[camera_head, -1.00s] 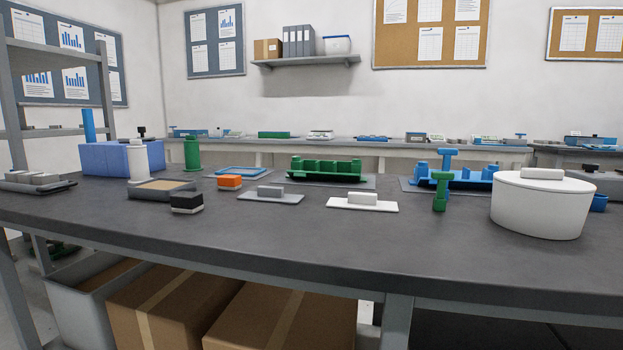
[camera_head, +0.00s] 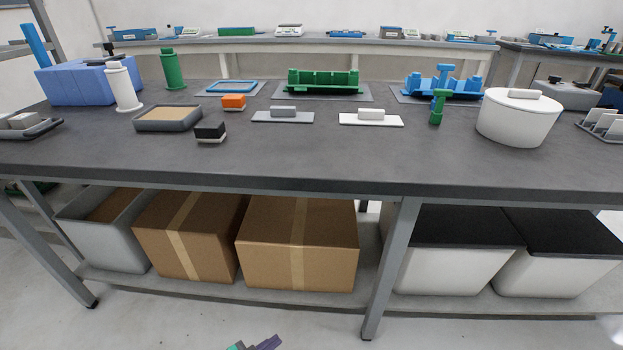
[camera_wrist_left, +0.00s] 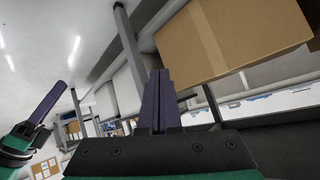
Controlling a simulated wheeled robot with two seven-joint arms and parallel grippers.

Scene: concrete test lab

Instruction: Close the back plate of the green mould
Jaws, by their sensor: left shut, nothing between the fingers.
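The green mould (camera_head: 322,88) lies on a grey mat (camera_head: 365,95) at the back middle of the workbench. It is a long, low green body with several raised parts along it. At this distance I cannot tell its back plate from the rest or how that plate stands. My left gripper (camera_head: 265,343) only just shows at the bottom edge of the head view, low in front of the bench and far from the mould. In the left wrist view its purple fingers (camera_wrist_left: 158,98) are together and empty. Another purple-fingered gripper, my right (camera_wrist_left: 48,103), shows at the left there; its jaw opening is unclear.
A white oval tub (camera_head: 518,120) is farther right. The bench's front strip is clear.

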